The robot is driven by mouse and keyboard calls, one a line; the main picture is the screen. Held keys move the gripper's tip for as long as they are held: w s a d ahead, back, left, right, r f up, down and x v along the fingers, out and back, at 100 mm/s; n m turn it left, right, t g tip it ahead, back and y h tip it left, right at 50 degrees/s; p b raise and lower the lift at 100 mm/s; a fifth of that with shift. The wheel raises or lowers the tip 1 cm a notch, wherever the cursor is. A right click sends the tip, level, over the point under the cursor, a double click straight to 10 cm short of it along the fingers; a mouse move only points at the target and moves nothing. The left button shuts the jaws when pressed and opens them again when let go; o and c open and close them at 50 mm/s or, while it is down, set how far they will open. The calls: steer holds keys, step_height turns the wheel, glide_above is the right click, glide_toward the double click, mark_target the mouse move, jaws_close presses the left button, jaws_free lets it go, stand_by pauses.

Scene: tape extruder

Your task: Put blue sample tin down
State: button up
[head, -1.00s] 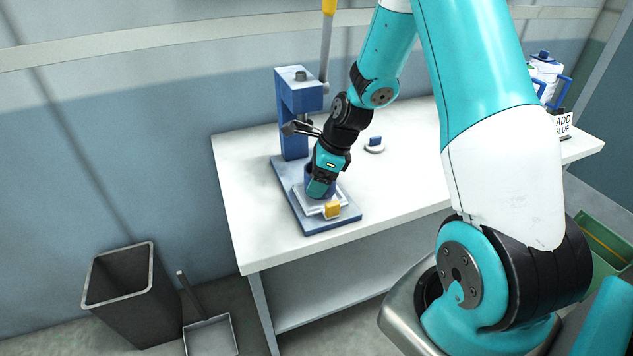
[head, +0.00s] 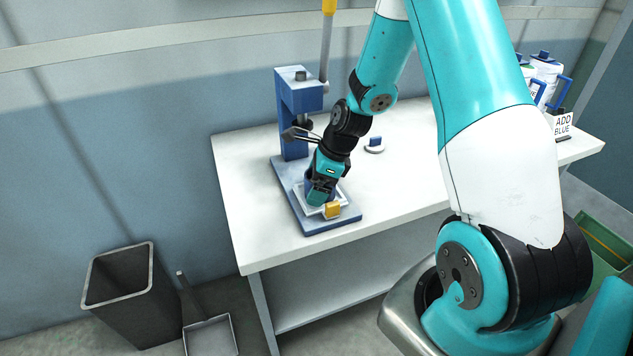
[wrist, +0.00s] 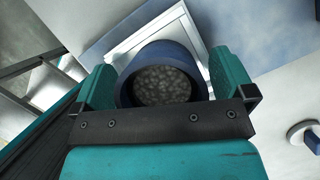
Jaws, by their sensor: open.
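The blue sample tin (wrist: 180,56) shows in the wrist view as a round, open-topped tin with grey lumpy contents. It stands upright on the white square plate (wrist: 189,27) of the blue press. My gripper (wrist: 162,80) has one teal finger on each side of the tin and is open around it. In the head view my gripper (head: 321,190) is low over the press plate and hides most of the tin.
The blue press (head: 293,120) rises behind my gripper, with a lever beside it. A yellow block (head: 332,210) sits at the plate's front. A lid with a blue knob (head: 375,145) lies on the white table (head: 262,250). Blue-handled containers and an "ADD BLUE" sign (head: 562,126) stand at right.

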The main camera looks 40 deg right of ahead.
steer(key=v, duration=1.1)
steer(key=shift+d+r, duration=0.1)
steer(key=shift+r, duration=0.2)
steer(key=s+a+r+n+g, duration=0.1)
steer(key=s+a+r+n, duration=0.25)
steer(key=a+n, duration=0.45)
steer(key=s+a+r+n, duration=0.3)
steer(key=a+r+n, duration=0.1)
steer(key=a+n, duration=0.45)
steer(key=s+a+r+n+g, duration=0.1)
steer(key=s+a+r+n, duration=0.1)
steer(key=s+a+n, duration=0.2)
steer(key=s+a+r+n, duration=0.1)
steer(key=s+a+n, duration=0.3)
steer(key=s+n, duration=0.5)
steer(key=n, duration=0.3)
steer(key=shift+s+a+r+g+y, duration=0.2)
steer(key=shift+a+r+g+y, duration=0.15)
steer(key=shift+r+g+y, duration=0.05)
